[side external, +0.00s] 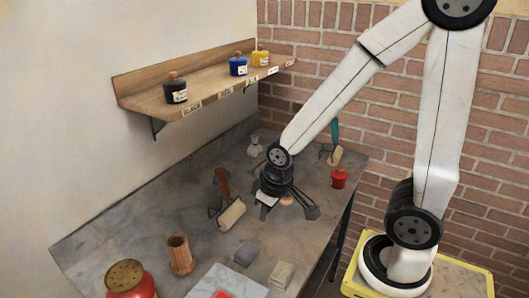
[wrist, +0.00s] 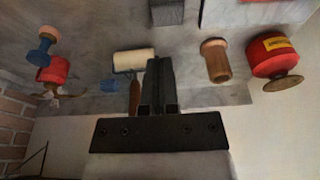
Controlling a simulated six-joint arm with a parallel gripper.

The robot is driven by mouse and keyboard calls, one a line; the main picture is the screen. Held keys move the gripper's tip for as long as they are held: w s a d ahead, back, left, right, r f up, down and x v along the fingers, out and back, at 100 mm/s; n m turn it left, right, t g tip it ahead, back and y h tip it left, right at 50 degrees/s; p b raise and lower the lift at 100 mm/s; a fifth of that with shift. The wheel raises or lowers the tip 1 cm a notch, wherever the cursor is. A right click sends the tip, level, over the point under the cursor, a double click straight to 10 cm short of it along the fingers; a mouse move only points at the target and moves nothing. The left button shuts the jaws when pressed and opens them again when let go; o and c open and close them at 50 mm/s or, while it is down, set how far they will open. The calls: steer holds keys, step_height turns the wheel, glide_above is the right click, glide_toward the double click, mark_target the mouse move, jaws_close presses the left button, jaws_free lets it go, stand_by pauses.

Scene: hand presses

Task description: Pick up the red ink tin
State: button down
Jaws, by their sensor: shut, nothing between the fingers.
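In the wrist view my gripper's fingers (wrist: 160,68) are together and hold nothing.
A brown-handled roller (side external: 231,214), a wooden cup (side external: 180,254), a large red jar (side external: 130,281) and grey blocks (side external: 245,252) stand left and front. A wall shelf (side external: 205,92) holds black, blue and yellow tins.

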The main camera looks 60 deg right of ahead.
stand_by(0.3)
jaws_free()
steer(key=w+d+f+m+t, duration=0.2)
steer(key=w+d+m, duration=0.25)
steer(key=d, duration=0.25)
steer(key=m+g+h, duration=0.5)
steer(key=m+h, duration=0.4)
steer(key=m, duration=0.5)
glide_toward(338, 176)
steer(key=shift+n, duration=0.25)
steer(key=x, duration=0.5)
steer(key=shift+s, duration=0.1)
steer(key=shift+x, duration=1.35)
